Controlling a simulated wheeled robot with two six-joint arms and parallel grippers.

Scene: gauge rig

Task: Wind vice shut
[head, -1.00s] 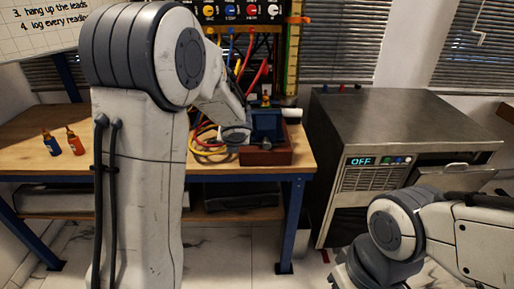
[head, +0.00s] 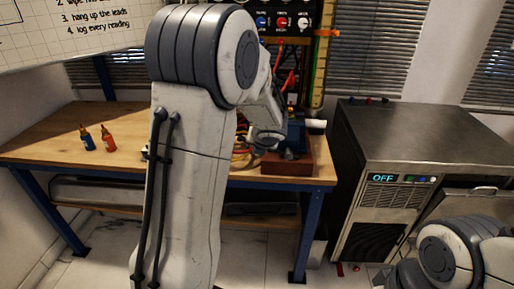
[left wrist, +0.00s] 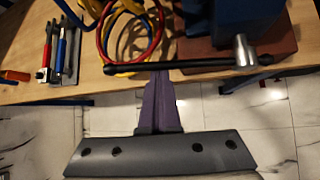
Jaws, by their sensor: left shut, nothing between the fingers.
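The blue vice (head: 296,137) stands on a red-brown base (head: 290,164) at the right end of the bench. The left wrist view shows its blue body (left wrist: 225,14), the base (left wrist: 276,43), the silver screw head (left wrist: 244,50) and a dark handle bar (left wrist: 190,64) lying roughly level across the picture. My left gripper (left wrist: 160,76) has its purple fingers together and empty. Their tips appear at the bar's left half; I cannot tell whether they touch it. In the head view my left wrist is beside the vice and the fingers are not clear. My right gripper is out of view.
Coiled red and yellow leads (left wrist: 130,30) lie left of the vice. Two small bottles (head: 97,138) stand on the bench (head: 50,140) further left. A metal cabinet (head: 410,135) marked OFF is right of the bench.

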